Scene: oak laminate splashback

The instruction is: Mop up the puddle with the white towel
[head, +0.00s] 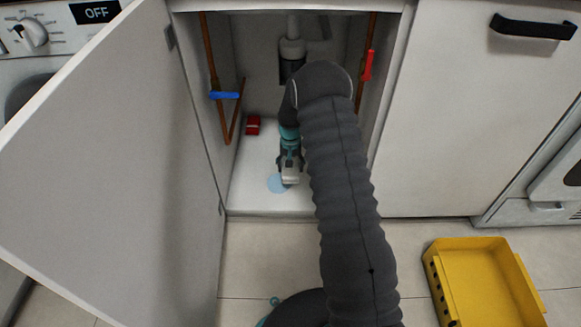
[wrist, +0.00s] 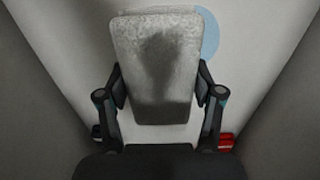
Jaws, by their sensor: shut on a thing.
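My gripper (head: 290,164) reaches into the open cabinet under the sink and is low over its floor. In the wrist view my gripper (wrist: 160,92) is shut on the white towel (wrist: 158,25), with a finger against each side. The towel has a darker patch in its middle and lower part. It also shows small below the gripper in the head view (head: 290,175). The light blue puddle (head: 277,184) lies on the cabinet floor, partly hidden by the towel. In the wrist view the puddle (wrist: 210,35) shows at the towel's right edge. I cannot tell whether the towel touches the floor.
The cabinet door (head: 110,150) stands open at left. Copper pipes with a blue valve handle (head: 224,95) and a red one (head: 368,65) flank the drain. A red object (head: 253,125) sits at the back left. A yellow tray (head: 436,284) stands on the floor outside, right.

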